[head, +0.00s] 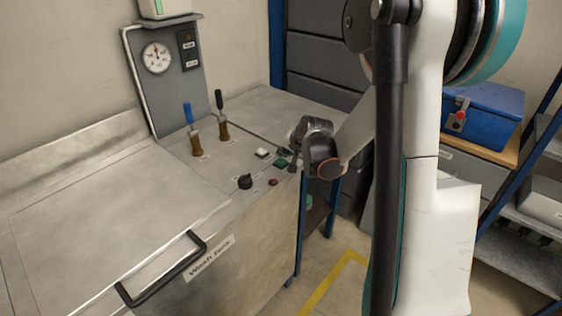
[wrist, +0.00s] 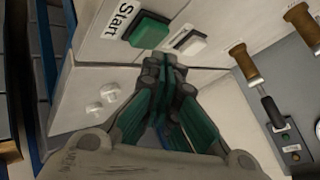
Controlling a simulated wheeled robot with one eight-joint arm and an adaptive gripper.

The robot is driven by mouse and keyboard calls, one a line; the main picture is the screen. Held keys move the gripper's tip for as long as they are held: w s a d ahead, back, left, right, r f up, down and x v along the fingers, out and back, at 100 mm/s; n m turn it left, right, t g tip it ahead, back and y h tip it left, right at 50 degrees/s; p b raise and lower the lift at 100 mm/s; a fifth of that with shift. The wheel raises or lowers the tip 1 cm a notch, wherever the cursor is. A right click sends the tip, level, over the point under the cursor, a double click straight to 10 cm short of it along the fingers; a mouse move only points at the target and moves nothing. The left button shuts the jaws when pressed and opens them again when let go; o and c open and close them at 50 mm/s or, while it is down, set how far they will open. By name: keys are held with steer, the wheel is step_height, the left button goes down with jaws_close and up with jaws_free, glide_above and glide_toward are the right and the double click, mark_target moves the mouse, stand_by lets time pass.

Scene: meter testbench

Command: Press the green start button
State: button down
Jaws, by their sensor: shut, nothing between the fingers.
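The green start button (wrist: 148,30) is a square green cap on the pale bench panel, beside the label "Start" in the wrist view. In the head view the green button (head: 282,163) sits near the panel's right edge, partly hidden by my gripper. My gripper (wrist: 166,66) is shut and empty, with its fingertips together just below the button in the wrist view. In the head view my gripper (head: 293,161) hangs right beside the button. I cannot tell whether the fingertips touch the panel.
A white button (head: 262,153) sits next to the green one. A black knob (head: 245,181) and a small red button (head: 272,182) are nearer the front. Two upright levers, blue-handled (head: 192,130) and black-handled (head: 222,115), stand behind. A gauge panel (head: 170,80) rises at the back.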

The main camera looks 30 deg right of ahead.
mark_target(283, 161)
steer(key=shift+f, duration=0.15)
steer(key=shift+f+b, duration=0.3)
steer(key=shift+b, duration=0.15)
steer(key=shift+f+b, duration=0.3)
steer(key=shift+f, duration=0.1)
stand_by(0.5)
steer(key=shift+r, duration=0.15)
steer(key=shift+r+p, duration=0.6)
steer(key=shift+r, duration=0.15)
steer(key=shift+r+p, duration=1.75)
steer(key=shift+r, duration=0.75)
steer(key=shift+a, duration=0.1)
